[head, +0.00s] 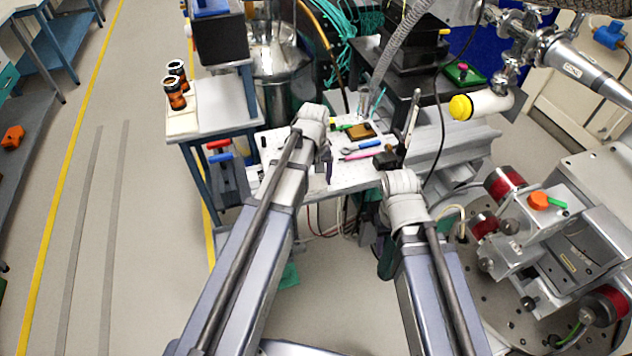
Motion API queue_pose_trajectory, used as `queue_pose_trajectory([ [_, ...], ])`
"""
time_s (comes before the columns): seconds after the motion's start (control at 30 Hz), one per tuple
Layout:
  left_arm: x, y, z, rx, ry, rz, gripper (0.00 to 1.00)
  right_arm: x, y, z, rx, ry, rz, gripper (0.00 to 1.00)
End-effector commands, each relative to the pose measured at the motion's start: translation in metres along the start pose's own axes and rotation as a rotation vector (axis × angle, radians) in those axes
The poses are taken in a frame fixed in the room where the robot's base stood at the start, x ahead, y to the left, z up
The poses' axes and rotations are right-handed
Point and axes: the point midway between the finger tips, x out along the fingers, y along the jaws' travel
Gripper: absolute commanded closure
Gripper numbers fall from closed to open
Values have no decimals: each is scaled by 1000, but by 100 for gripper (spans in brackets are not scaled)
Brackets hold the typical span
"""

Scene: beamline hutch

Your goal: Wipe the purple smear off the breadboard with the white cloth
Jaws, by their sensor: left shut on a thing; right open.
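The breadboard (272,142) is a white perforated plate on the bench in the middle of the head view. My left gripper (327,172) points down over its front middle part, small and partly hidden by my own arm. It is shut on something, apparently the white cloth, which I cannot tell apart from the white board. My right gripper (385,161) is open at the board's right side, partly hidden behind its wrist. I cannot make out the purple smear; my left arm covers part of the board.
A pink pen-like thing (356,155), a blue one (370,144) and a brown block (360,131) lie on the board. Left is a side table (220,115) with two brown jars (175,92). A grey rail (455,145) stands close on the right.

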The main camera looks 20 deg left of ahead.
Motion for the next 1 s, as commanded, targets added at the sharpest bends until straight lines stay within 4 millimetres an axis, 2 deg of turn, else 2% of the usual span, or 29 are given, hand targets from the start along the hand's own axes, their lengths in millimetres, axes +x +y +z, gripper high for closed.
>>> queue_pose_trajectory([
  [0.5, -2, -2, -36, -3, 7, 0, 59, -1, 0, 0, 0, 0, 0, 50],
  [0.83, -2, -2, -35, -1, 5, 0, 59, -2, 0, 0, 0, 0, 0, 50],
  [1.0, -12, -2, -35, -1, 4, 0, 59, -12, 1, 1, 0, 0, 0, 50],
])
